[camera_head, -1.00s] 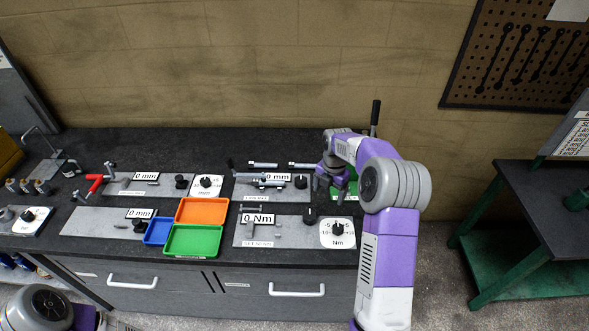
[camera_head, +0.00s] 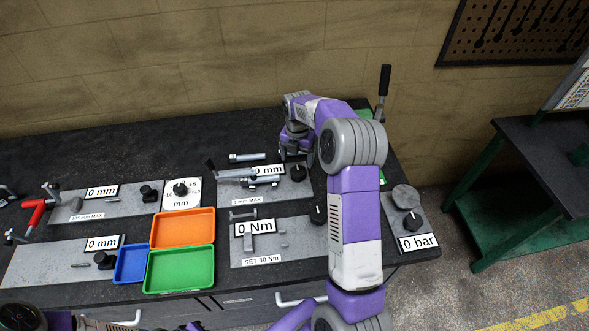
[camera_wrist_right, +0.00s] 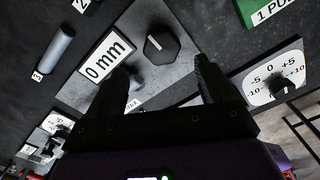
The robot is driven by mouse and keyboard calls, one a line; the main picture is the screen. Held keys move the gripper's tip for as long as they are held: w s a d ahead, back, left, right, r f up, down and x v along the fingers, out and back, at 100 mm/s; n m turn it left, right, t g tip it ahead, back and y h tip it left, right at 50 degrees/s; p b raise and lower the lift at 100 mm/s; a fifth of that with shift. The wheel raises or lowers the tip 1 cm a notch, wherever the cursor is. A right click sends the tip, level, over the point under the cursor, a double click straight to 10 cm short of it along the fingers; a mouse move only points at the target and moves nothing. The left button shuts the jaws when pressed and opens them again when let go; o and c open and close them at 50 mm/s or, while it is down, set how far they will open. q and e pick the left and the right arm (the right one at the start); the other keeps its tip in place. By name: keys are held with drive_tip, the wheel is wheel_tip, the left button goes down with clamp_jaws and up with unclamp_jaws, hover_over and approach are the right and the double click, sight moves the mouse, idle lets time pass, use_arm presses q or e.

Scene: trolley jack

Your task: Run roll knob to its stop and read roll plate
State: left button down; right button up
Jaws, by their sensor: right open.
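A grey plate (camera_head: 235,192) at the back right of the bench carries a "0 mm" readout (camera_head: 268,169) and a black knob (camera_head: 298,172); I cannot read the word roll on it. In the right wrist view the black faceted knob (camera_wrist_right: 160,47) stands beside the "0 mm" readout (camera_wrist_right: 104,59). My right gripper (camera_head: 294,150) is above the back of this plate, partly hidden by its own arm. In the wrist view its two fingers (camera_wrist_right: 162,68) are apart, with the knob showing ahead of the gap and nothing between them. My left gripper is out of view.
In front lies a "0 Nm" plate (camera_head: 280,253). Orange (camera_head: 182,227) and green (camera_head: 180,270) trays and a blue tray (camera_head: 131,263) stand to the left. A "0 bar" gauge plate (camera_head: 404,222) is at right. A dial plate (camera_wrist_right: 270,79) lies right in the wrist view.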

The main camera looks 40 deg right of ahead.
sight(298, 172)
drive_tip(key=f, duration=0.6)
drive_tip(key=shift+s, duration=0.2)
drive_tip(key=c, duration=1.1)
drive_tip(key=shift+o, duration=0.2)
